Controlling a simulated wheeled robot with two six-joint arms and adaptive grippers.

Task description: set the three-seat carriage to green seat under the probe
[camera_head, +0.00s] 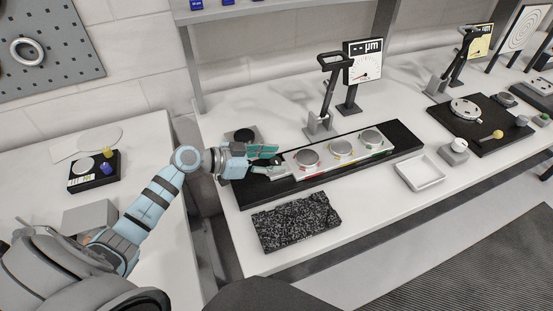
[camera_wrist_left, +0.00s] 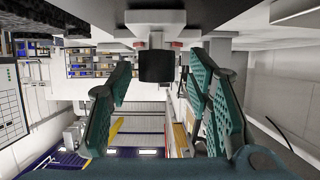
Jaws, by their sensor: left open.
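The three-seat carriage (camera_head: 324,157) is a pale block on a long black rail. Its round metal seats are marked red (camera_head: 307,158), yellow (camera_head: 341,148) and green (camera_head: 371,138), left to right. The black probe stand (camera_head: 325,95) rises behind the rail, near the red and yellow seats; I cannot tell exactly which seat lies under its tip. My left gripper (camera_head: 274,162) is open at the carriage's left end. In the left wrist view a dark knob (camera_wrist_left: 157,67) shows between the open fingers, with room on both sides. My right gripper is not in view.
A dial gauge (camera_head: 362,64) stands behind the rail (camera_head: 405,138). A speckled dark slab (camera_head: 297,221) lies in front of it, and a white tray (camera_head: 420,173) sits front right. A second black fixture (camera_head: 480,128) stands farther right. Bare bench lies between slab and tray.

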